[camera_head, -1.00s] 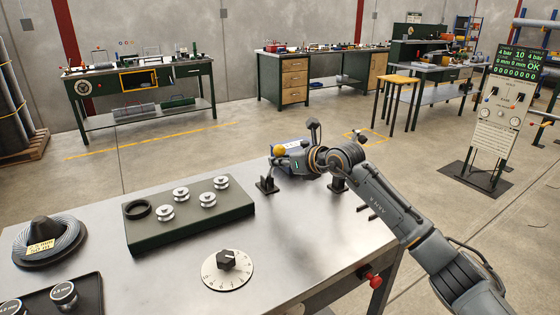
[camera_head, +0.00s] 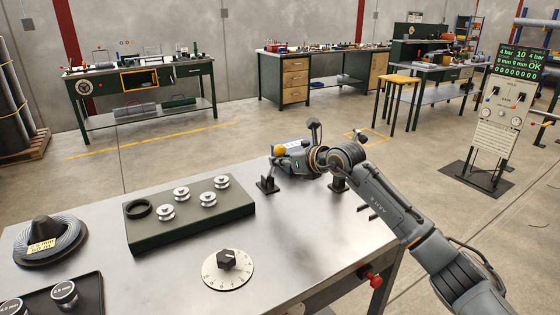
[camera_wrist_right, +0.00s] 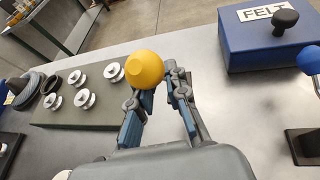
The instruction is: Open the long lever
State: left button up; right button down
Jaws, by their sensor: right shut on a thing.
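A yellow ball knob (camera_head: 279,150), which looks like the end of a lever, is at the far edge of the metal bench. My right gripper (camera_head: 282,158) is at this knob. In the right wrist view the yellow knob (camera_wrist_right: 145,69) sits at the fingertips of the right gripper (camera_wrist_right: 152,82), which is shut on it. The lever's shaft is hidden behind the gripper. A blue ball knob (camera_wrist_right: 309,58) is at the right edge of that view, above a dark stand. My left gripper is not in view.
A blue box (camera_wrist_right: 265,42) labelled FELT with a black knob is close to the right gripper. A green block (camera_head: 190,225) with several metal rollers and a numbered dial (camera_head: 227,269) are on the bench (camera_head: 130,285). A black stand (camera_head: 266,185) is below the yellow knob.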

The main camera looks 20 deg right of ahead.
jog(key=c, duration=1.4)
grip_release()
jog(key=shift+s+a+r, duration=0.15)
jog(key=shift+a+r, duration=0.05)
jog(key=shift+o, duration=0.9)
jog(key=shift+s+a+r, duration=0.1)
jog(key=shift+s, duration=0.05)
jog(key=v, duration=1.2)
